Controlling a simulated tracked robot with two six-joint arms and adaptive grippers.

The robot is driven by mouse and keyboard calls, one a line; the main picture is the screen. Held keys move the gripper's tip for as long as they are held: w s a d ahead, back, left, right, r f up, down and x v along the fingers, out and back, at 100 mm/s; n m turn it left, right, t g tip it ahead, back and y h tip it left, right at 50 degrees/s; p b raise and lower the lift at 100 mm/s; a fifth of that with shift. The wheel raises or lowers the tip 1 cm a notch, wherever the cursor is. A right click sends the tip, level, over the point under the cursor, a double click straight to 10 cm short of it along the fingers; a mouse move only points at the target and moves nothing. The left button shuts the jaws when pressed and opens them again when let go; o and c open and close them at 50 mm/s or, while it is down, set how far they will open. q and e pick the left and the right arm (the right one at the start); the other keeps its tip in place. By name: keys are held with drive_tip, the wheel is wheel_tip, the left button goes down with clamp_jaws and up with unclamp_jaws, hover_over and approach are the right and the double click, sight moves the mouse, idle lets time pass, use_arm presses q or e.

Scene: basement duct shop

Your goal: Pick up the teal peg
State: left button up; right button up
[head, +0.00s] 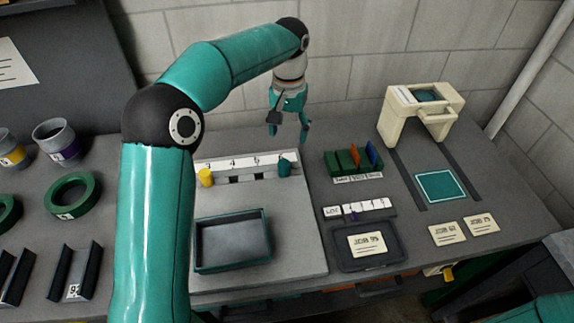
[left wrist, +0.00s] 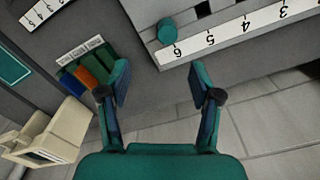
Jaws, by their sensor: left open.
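The teal peg (head: 284,168) stands at the right end of the white numbered strip (head: 220,166) on the grey board. In the left wrist view the teal peg (left wrist: 168,31) is a round teal top beside the number 6. My left gripper (head: 289,138) is open and empty, pointing down above and behind the peg in the head view. In the left wrist view the peg lies beyond the open fingers (left wrist: 163,80), apart from both. My right gripper is not in view.
A yellow peg (head: 206,177) stands at the strip's left part. A teal-rimmed tray (head: 233,268) lies in front. To the right are a green rack with coloured cards (head: 352,163) and a cream stand (head: 424,105). A block wall (head: 365,50) is behind.

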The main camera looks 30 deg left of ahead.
sight(283, 163)
use_arm(q)
drive_tip(key=f, duration=0.8)
drive_tip(key=shift+s+a+f, duration=0.1)
drive_tip(key=shift+a+f, duration=0.1)
drive_tip(key=shift+f, duration=0.05)
drive_tip(key=f+p, duration=0.1)
drive_tip(key=f, duration=0.1)
drive_tip(key=a+f+p, duration=0.1)
drive_tip(key=f, duration=0.1)
drive_tip(key=shift+f, duration=0.15)
drive_tip(key=shift+d+f, duration=0.1)
drive_tip(key=shift+f, duration=0.4)
clamp_jaws()
drive_tip(key=shift+r, duration=0.2)
